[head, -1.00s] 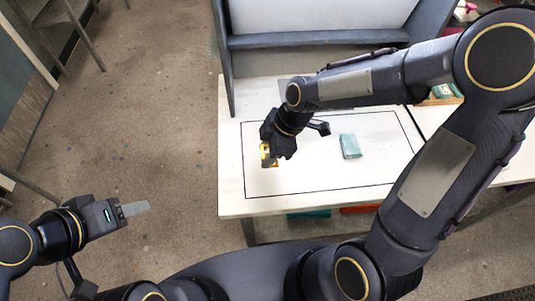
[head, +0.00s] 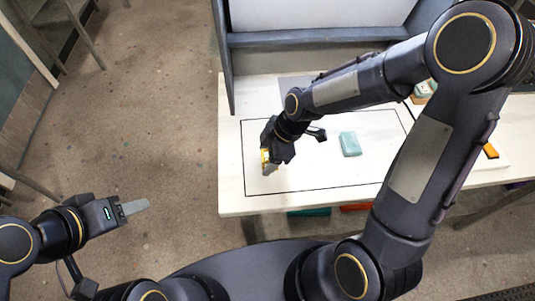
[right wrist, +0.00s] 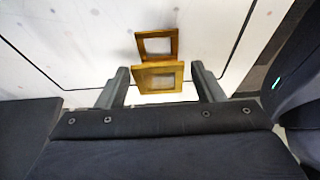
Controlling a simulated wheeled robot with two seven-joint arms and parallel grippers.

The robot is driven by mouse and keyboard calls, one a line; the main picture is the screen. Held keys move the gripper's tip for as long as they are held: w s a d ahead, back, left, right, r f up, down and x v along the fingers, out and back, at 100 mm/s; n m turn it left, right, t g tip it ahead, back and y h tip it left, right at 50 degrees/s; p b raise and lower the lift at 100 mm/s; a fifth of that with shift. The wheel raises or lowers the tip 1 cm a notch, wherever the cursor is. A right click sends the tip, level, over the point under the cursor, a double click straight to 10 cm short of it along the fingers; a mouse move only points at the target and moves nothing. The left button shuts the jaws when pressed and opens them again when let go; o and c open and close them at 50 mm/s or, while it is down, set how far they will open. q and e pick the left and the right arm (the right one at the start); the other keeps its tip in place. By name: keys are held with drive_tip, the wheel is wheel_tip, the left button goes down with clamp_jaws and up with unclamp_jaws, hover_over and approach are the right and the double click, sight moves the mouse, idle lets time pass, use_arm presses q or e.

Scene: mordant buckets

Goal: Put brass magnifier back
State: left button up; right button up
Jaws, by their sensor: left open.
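The brass magnifier (right wrist: 158,76), a small folding piece with two square brass frames, stands on the white table top (head: 232,190) near the left end of the black outline. In the head view it shows only as a yellow patch (head: 265,156), mostly hidden by my right gripper (head: 269,168). In the right wrist view my right gripper (right wrist: 160,84) has its fingers on either side of the magnifier, with a narrow gap on each side. My left gripper (head: 136,208) is open and empty over the floor, left of the table.
A teal block (head: 350,144) lies inside the outline, right of my right gripper. A grey raised shelf (head: 310,41) stands at the back of the table. An orange item (head: 490,150) lies on the right side, beyond my right arm. The outline's middle is otherwise clear.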

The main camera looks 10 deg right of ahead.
drive_tip(key=shift+r, duration=0.25)
drive_tip(key=v, duration=1.1)
drive_tip(key=s+d+r+m+t, duration=0.2)
drive_tip(key=s+d+m, duration=0.1)
drive_tip(key=s+m, duration=0.4)
drive_tip(key=s+d+r+m+t, duration=0.2)
drive_tip(key=s+m, duration=0.5)
drive_tip(key=m, duration=0.4)
drive_tip(key=shift+s+d+m+t+h, duration=0.35)
drive_tip(key=shift+d+t, duration=0.25)
drive_tip(key=shift+d, duration=0.65)
drive_tip(key=shift+s+d, duration=0.1)
